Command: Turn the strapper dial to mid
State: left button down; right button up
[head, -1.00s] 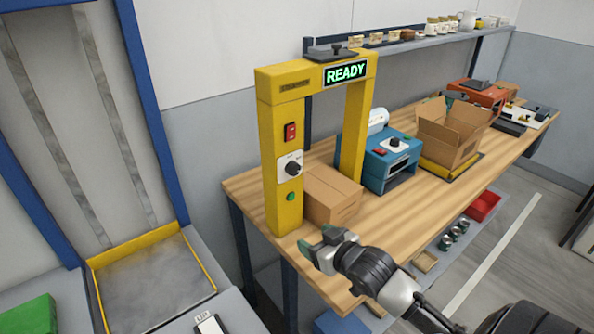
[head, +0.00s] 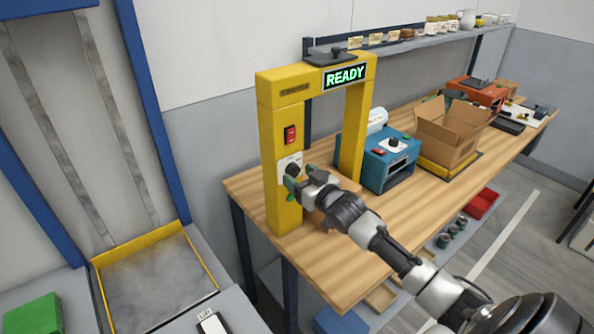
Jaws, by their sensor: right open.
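The yellow strapper (head: 281,214) stands as an arch at the near left end of the wooden bench, with a lit READY sign (head: 346,75) on its top beam. Its dial (head: 291,169) is a dark knob on a white plate on the left post, partly covered by my gripper. A red switch (head: 290,135) sits above the dial. My right gripper (head: 290,182) is open, with its green-tipped fingers at the dial; I cannot tell whether they touch it. My left gripper is not in view.
A closed cardboard box (head: 318,217) under the arch is mostly hidden by my right arm. A blue machine (head: 391,165) and an open carton (head: 452,130) stand further along the bench (head: 415,207). A dock plate with yellow edges (head: 158,282) lies at left.

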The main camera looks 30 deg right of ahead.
jog(key=shift+w+a, duration=0.1)
jog(key=shift+w, duration=0.65)
jog(key=shift+c, duration=0.4)
jog(key=c, duration=0.8)
jog(key=shift+c, duration=0.2)
jog(key=shift+n, duration=0.3)
jog(key=n, duration=0.4)
jog(key=shift+n, duration=0.4)
jog(key=n, duration=0.6)
jog(key=shift+b, duration=0.4)
jog(key=shift+n, duration=0.3)
